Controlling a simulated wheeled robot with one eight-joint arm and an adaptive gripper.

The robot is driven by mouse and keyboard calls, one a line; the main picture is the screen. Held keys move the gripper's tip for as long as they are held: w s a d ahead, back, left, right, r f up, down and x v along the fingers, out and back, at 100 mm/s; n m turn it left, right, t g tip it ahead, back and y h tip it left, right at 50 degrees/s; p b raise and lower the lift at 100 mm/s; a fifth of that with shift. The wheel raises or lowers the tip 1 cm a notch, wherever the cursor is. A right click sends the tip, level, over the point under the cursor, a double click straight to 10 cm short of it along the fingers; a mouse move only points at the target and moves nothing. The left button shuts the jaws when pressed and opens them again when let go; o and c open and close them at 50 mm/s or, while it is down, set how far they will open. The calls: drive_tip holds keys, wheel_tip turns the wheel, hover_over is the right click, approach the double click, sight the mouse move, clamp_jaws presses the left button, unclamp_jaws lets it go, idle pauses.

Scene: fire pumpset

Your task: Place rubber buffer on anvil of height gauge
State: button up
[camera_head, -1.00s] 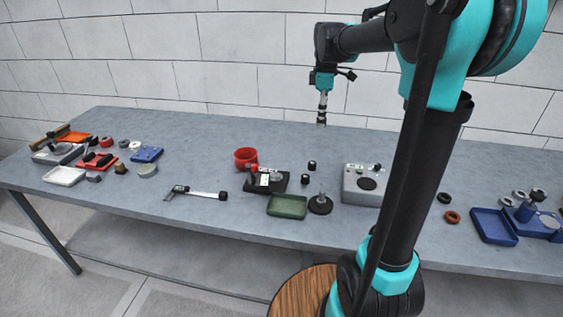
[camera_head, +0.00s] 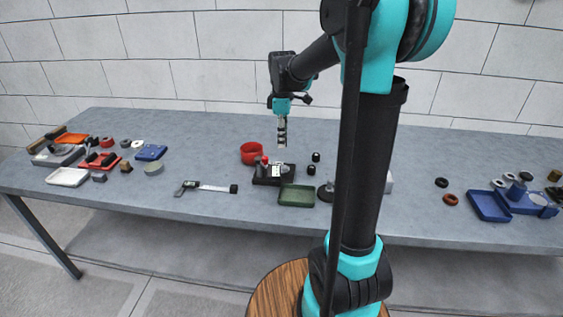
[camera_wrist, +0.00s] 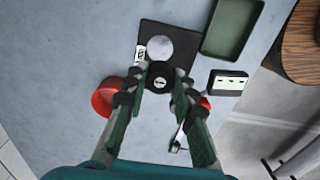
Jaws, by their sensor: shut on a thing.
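My gripper (camera_head: 282,146) hangs above the height gauge (camera_head: 272,175), a dark base with a small pale display and a red part. In the wrist view my gripper (camera_wrist: 159,84) is shut on the rubber buffer (camera_wrist: 158,73), a small black round piece with a pale centre. The gauge's dark square base (camera_wrist: 151,32) lies below. Its pale round anvil (camera_wrist: 174,43) shows just beyond the buffer, partly overlapped by it. The buffer appears held above the anvil, but the gap is hard to judge.
A red bowl (camera_head: 252,155) stands behind the gauge and a green tray (camera_head: 296,196) in front. A caliper (camera_head: 213,188) lies to the left. Two small black pieces (camera_head: 314,163) stand to the right. My arm hides part of the table's right side.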

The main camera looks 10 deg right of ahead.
sight(283, 168)
wheel_tip(283, 168, down, 10)
drive_tip(key=shift+r, duration=0.15)
idle(0.3)
drive_tip(key=o, duration=0.9)
wheel_tip(283, 168, up, 12)
drive_tip(key=shift+r, duration=0.1)
idle(0.4)
